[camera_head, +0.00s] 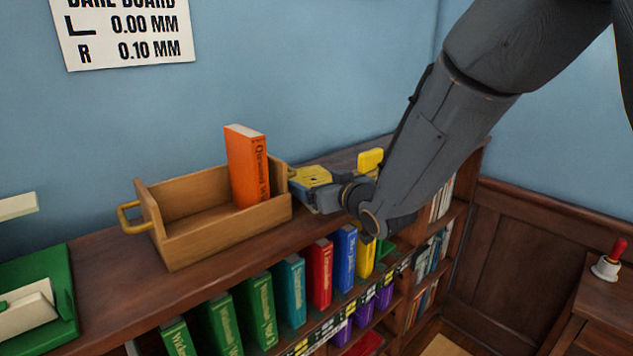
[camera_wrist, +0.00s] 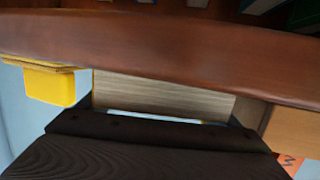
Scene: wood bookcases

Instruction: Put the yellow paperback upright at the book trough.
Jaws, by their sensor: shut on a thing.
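The yellow paperback (camera_head: 311,177) is held by my gripper (camera_head: 318,194), just right of the book trough (camera_head: 205,237). In the head view it looks laid over rather than upright, partly hidden by the gripper. In the wrist view a pale striped face (camera_wrist: 160,95), apparently its page edges, fills the middle above the dark gripper. The wooden trough has brass-coloured handles and stands on the bookcase top. An orange book (camera_head: 246,165) stands upright in its right end; the left part is empty. I cannot tell whether the paperback touches the trough or the bookcase top.
A yellow block-like thing (camera_head: 370,160) stands behind my arm; it also shows in the wrist view (camera_wrist: 50,86). Several coloured books, including a red one (camera_head: 320,272), fill the shelf below. A green and cream object (camera_head: 38,300) is at left. The bookcase top (camera_head: 120,310) is clear before the trough.

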